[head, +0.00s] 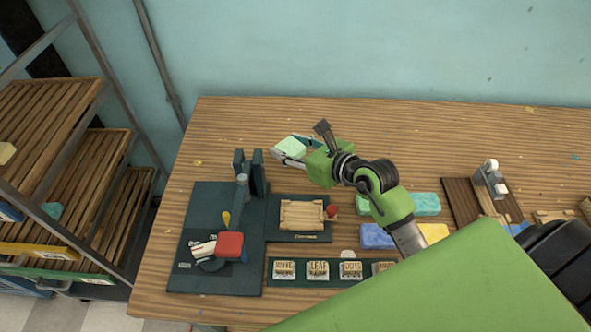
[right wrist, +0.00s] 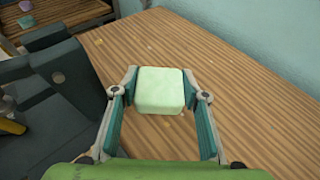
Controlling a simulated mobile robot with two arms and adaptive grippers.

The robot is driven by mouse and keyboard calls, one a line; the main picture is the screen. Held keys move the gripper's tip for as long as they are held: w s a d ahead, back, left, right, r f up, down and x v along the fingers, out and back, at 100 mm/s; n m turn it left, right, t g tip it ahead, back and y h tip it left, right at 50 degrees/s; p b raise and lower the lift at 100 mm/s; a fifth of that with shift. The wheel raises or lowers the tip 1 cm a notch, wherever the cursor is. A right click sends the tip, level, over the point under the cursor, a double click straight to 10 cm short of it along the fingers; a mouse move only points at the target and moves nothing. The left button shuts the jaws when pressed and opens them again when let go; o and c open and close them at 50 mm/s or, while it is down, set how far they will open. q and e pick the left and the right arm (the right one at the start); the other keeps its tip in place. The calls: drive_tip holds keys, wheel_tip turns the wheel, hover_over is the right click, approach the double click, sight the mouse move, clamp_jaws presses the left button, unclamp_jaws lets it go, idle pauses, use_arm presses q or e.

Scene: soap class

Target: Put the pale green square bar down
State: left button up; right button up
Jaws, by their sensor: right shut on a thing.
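The pale green square bar (head: 289,147) is in the head view, over the back left part of the wooden table (head: 420,130). My right gripper (head: 287,152) is shut on it. In the right wrist view the bar (right wrist: 161,91) sits between the tips of my right gripper (right wrist: 165,92), with a finger on each side. Bare wood shows around and beyond it. I cannot tell whether its underside touches the table. My left gripper is in neither view.
A dark press (head: 250,175) stands left of the bar, close to my gripper in the right wrist view (right wrist: 45,95). In front are a wooden tray (head: 302,214), lettered stamps (head: 318,270) and coloured bars (head: 426,204). Slatted racks (head: 60,170) stand left. The table's back strip is clear.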

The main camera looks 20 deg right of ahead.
sight(291, 171)
wheel_tip(291, 171, down, 7)
drive_tip(key=shift+r, duration=0.1)
idle(0.4)
drive_tip(key=shift+f, duration=0.2)
drive_tip(key=o, duration=1.1)
drive_tip(key=shift+o, duration=0.2)
drive_tip(key=shift+r, duration=0.15)
